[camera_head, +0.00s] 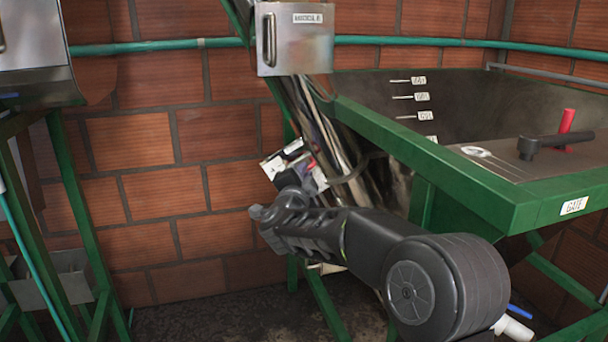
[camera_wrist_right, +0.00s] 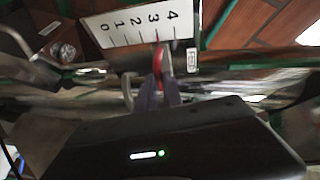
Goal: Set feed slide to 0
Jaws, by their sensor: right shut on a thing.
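The feed slide's scale is a white plate marked 0 to 4, seen inverted in the right wrist view (camera_wrist_right: 130,25). A red piece, apparently the slide's tab (camera_wrist_right: 158,62), stands at the plate's edge by the 3 mark. My right gripper (camera_wrist_right: 162,88) is shut on this red tab, its narrow fingers on either side. In the head view my right arm reaches in from the lower right to the slanted elevator tube. There the fingertips are hidden behind the wrist, near small white plates (camera_head: 287,165). My left gripper is out of view.
A green-framed hopper (camera_head: 435,160) with level labels stands at the right, with a GATE label (camera_head: 574,206), a black lever and a red handle (camera_head: 566,125). A steel box (camera_head: 294,38) hangs above the tube. Green legs and a brick wall are at the left.

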